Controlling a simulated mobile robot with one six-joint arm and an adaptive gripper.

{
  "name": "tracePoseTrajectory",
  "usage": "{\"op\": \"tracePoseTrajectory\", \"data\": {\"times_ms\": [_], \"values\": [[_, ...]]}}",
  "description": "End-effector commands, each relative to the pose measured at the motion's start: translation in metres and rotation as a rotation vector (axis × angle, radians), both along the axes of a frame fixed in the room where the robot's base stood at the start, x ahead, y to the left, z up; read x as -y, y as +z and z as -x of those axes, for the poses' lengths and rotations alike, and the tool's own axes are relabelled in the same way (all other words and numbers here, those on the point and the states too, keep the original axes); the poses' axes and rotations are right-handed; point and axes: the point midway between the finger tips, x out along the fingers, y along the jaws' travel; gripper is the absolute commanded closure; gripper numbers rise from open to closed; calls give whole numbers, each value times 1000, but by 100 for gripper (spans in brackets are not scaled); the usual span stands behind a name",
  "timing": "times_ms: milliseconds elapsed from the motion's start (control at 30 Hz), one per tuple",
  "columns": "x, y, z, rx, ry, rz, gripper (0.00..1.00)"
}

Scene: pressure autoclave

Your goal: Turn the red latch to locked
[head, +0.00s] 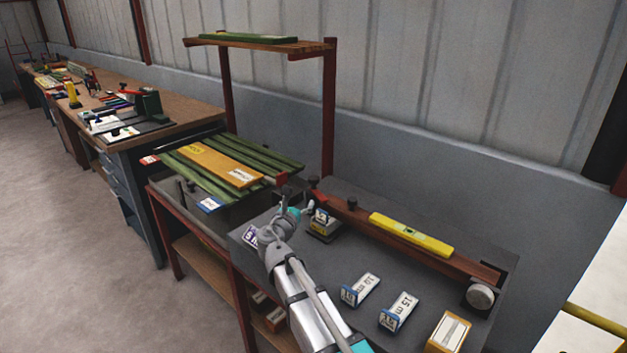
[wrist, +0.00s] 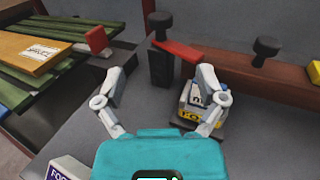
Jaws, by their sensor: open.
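The red latch (wrist: 180,49) is a short red bar on top of a dark post in the wrist view. It points from the post toward the red-brown rail at the right. In the head view it is a small red piece (head: 314,183) at the rail's left end. My gripper (wrist: 160,80) is open, its two grey fingers spread with nothing between them. The latch post lies just beyond the fingertips, between them in the picture; I see no contact. In the head view my gripper (head: 296,212) is small and partly hidden by my arm.
A labelled block (wrist: 193,108) sits close by the right finger. Black knobs (wrist: 266,47) stand along the rail. Another red block (wrist: 97,39) is by the green slats (head: 240,150) at left. A yellow level (head: 411,234) lies on the rail; labelled blocks (head: 360,290) stand on the grey tabletop.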

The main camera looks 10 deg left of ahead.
Motion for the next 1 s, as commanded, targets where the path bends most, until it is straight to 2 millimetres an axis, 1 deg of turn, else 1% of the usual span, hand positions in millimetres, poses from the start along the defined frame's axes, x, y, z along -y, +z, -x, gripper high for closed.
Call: {"op": "tracePoseTrajectory", "data": {"times_ms": [167, 367, 567, 1000], "values": [[0, 0, -2, 0, -1, -1, 10], [1, 0, -14, 0, -1, -2, 10], [3, 0, -39, 0, -1, -2, 10], [13, 0, -105, 0, 0, -2, 10]]}}
